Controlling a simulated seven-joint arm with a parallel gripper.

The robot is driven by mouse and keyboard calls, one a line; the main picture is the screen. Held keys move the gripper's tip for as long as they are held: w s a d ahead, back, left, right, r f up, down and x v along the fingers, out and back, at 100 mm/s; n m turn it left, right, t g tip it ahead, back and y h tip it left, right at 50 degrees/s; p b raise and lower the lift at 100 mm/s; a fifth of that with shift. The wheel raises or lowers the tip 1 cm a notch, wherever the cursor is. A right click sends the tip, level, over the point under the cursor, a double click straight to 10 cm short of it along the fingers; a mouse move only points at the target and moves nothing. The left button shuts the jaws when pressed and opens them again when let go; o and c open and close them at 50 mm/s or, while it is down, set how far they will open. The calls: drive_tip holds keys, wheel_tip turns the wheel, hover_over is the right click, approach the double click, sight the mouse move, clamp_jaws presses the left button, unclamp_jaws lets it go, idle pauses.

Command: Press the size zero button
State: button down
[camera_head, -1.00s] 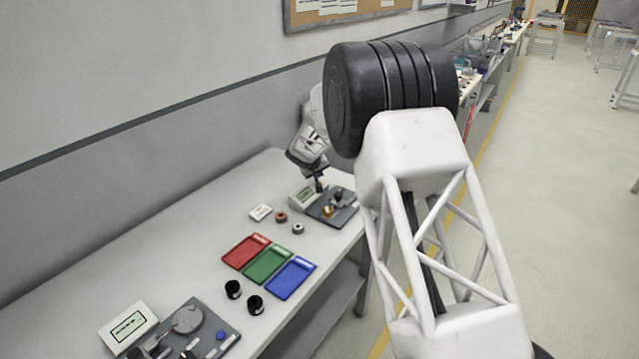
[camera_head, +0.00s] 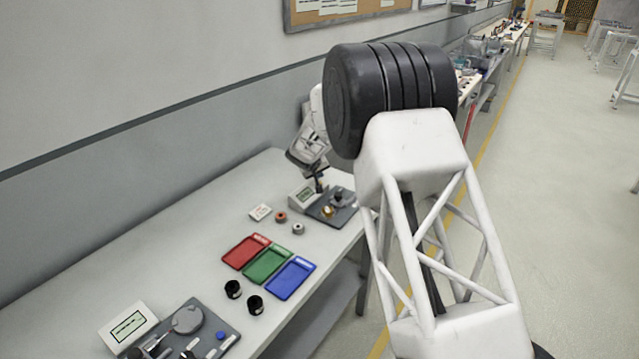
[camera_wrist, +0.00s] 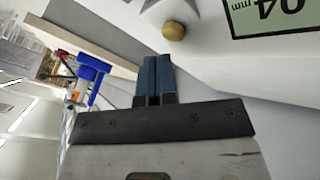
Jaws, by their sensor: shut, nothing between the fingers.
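The far gauge station has a white display box (camera_head: 304,197) beside a dark grey plate (camera_head: 340,212) in the head view. My gripper (camera_head: 319,186) is shut and empty, pointing down close to the display box. In the wrist view, the shut fingers of my gripper (camera_wrist: 153,62) are just below a small round brass-coloured knob (camera_wrist: 174,31) on a pale surface; I cannot tell if they touch. The display (camera_wrist: 272,14) appears upside down, reading 04 mm. I see no readable label marking the size zero button.
A blue part (camera_wrist: 88,72) stands left of the fingers. Red (camera_head: 245,251), green (camera_head: 268,264) and blue (camera_head: 290,279) trays lie mid-table. Two rings, a white card (camera_head: 260,212) and two black cups are nearby. Another display station (camera_head: 130,327) is at the near end.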

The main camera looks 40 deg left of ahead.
drive_tip(key=shift+f, duration=0.85)
idle(1.2)
drive_tip(key=shift+r, duration=0.95)
drive_tip(key=shift+r, duration=0.15)
drive_tip(key=shift+r, duration=2.4)
